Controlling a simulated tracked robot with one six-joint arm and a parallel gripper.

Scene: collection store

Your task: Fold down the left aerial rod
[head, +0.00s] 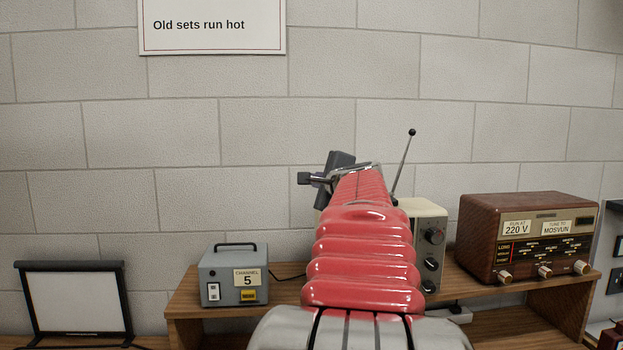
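A cream set with dark knobs (431,240) stands on the wooden shelf, mostly hidden behind my red arm. One thin aerial rod (403,160) with a black ball tip rises from behind the arm and leans up to the right. No second rod shows; the left side of the set is covered by my arm. My gripper (318,180) is at the far end of the arm, dark grey, above and left of the set's visible part. Its fingers are partly hidden and small, so I cannot tell whether they are open or hold anything.
A brown wooden radio (525,236) stands on the shelf (485,287) to the right. A grey box marked Channel 5 (234,274) stands to the left. A black-framed white panel (76,302) is at far left. The block wall behind is bare below a sign (211,25).

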